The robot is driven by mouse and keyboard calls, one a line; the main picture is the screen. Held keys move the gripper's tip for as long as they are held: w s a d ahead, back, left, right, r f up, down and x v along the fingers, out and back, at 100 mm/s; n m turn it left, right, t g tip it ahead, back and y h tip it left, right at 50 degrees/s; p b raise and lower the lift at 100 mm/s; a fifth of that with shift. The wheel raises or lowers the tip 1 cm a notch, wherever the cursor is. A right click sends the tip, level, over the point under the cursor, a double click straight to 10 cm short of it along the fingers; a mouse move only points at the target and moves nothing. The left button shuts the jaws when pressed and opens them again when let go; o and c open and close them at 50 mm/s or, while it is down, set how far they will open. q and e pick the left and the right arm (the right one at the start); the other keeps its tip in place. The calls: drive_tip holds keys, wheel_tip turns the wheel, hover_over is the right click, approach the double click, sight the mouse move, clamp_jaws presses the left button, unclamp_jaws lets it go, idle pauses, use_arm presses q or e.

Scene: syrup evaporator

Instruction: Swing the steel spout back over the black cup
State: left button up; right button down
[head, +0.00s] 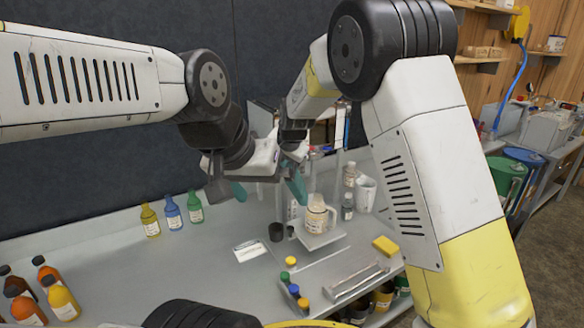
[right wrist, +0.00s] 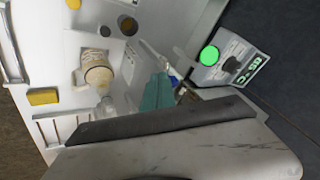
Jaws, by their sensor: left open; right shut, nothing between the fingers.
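The black cup (head: 276,232) stands on the grey bench beside a smaller dark cup (head: 290,232). In the right wrist view the black cup (right wrist: 127,25) seems to hold something amber. A thin pale bar (right wrist: 155,52), perhaps the steel spout, ends to the lower right of the cup, apart from it; in the head view my grippers mostly hide that area. My left gripper (head: 240,190) is open above the bench, behind and left of the cup. My right gripper (head: 295,184) is shut and empty, close beside it; its teal fingertips (right wrist: 158,92) overlap the bar's lower end, contact unclear.
A labelled jug (head: 316,216) stands on a white scale (head: 312,240), right of the cups. A card (head: 250,251) lies left. Small coloured-cap bottles (head: 293,289), a steel tray (head: 355,283) and a yellow sponge (head: 385,245) are nearer. A green-lit display box (right wrist: 228,65) stands behind.

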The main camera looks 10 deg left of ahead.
drive_tip(key=s+r, duration=0.4)
drive_tip(key=r, duration=0.2)
drive_tip(key=shift+s+a+r, duration=0.2)
drive_tip(key=shift+s+a, duration=0.05)
drive_tip(key=shift+s, duration=0.1)
drive_tip(key=shift+d, duration=0.1)
drive_tip(key=s+d+r, duration=0.2)
drive_tip(key=s+d, duration=0.1)
drive_tip(key=d, duration=0.4)
drive_tip(key=s+d+r+n, duration=0.1)
drive_tip(key=s+d+r, duration=0.2)
drive_tip(key=d, duration=0.4)
drive_tip(key=s+d+r, duration=0.2)
drive_tip(key=s+d, duration=0.1)
drive_tip(key=d, duration=0.5)
drive_tip(key=s+d+f+n, duration=0.1)
drive_tip(key=s+d, duration=0.5)
drive_tip(key=s, duration=0.3)
drive_tip(key=s+d+f+n+h, duration=0.1)
drive_tip(key=s+d, duration=0.5)
drive_tip(key=s, duration=0.4)
drive_tip(key=shift+s+d+n, duration=0.15)
drive_tip(key=shift+d+n, duration=0.15)
drive_tip(key=shift+n, duration=0.1)
